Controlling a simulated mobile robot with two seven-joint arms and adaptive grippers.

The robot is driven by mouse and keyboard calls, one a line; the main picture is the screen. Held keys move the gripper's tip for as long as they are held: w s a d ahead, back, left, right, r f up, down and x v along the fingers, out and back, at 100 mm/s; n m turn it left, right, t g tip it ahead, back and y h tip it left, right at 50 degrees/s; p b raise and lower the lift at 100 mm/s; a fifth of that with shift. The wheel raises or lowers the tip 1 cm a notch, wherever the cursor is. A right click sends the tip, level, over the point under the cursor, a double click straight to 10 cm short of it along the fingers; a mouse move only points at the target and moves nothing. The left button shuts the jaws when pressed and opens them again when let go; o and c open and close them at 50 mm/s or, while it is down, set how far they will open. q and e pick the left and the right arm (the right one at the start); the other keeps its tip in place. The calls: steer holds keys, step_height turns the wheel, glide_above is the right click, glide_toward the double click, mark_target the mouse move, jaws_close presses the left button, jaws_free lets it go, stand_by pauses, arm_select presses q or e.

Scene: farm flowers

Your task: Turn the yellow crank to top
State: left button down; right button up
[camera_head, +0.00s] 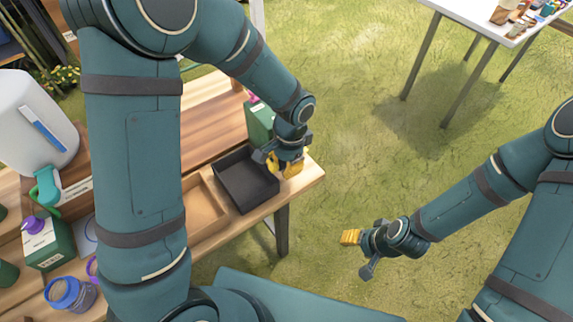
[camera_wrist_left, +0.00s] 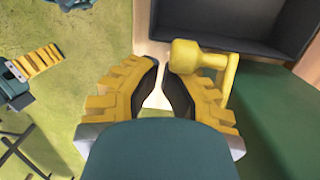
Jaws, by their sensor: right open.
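The yellow crank (camera_wrist_left: 190,56) shows in the left wrist view, with a rounded knob and a bent arm going down to the right, beside a green surface (camera_wrist_left: 275,115). My left gripper (camera_wrist_left: 160,82) has yellow ridged fingers a narrow gap apart, with nothing visibly held between them. The knob is just beyond the right finger's tip; I cannot tell if they touch. In the head view my left gripper (camera_head: 284,166) is at the table's right end, and yellow crank and fingers are hard to tell apart. My right gripper (camera_head: 350,238) is open and empty over the grass.
A black tray (camera_head: 238,196) lies left of my left gripper. A green box (camera_head: 260,120) stands behind it. A wooden tray (camera_head: 207,213), a green pump bottle (camera_head: 48,243) and a blue-lidded jar (camera_head: 64,293) are further left. A white table (camera_head: 470,12) stands far back; the grass between is clear.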

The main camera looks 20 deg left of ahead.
arm_select(q)
steer(key=r+g+y+p, duration=0.1)
steer(key=p, duration=0.1)
steer(key=g+y+p, duration=0.1)
steer(key=p, duration=0.2)
steer(key=shift+s+a+r+g, duration=0.2)
steer(key=shift+s+r+g, duration=0.1)
steer(key=shift+r, duration=0.1)
steer(key=shift+a+r+g+p, duration=0.1)
steer(key=shift+r+g+p, duration=0.2)
steer(key=shift+p, duration=0.25)
arm_select(e)
step_height(320, 180, up, 6)
steer(key=shift+w+r, duration=0.15)
steer(key=shift+w, duration=0.2)
steer(key=shift+d, duration=0.1)
arm_select(q)
steer(key=shift+r, duration=0.1)
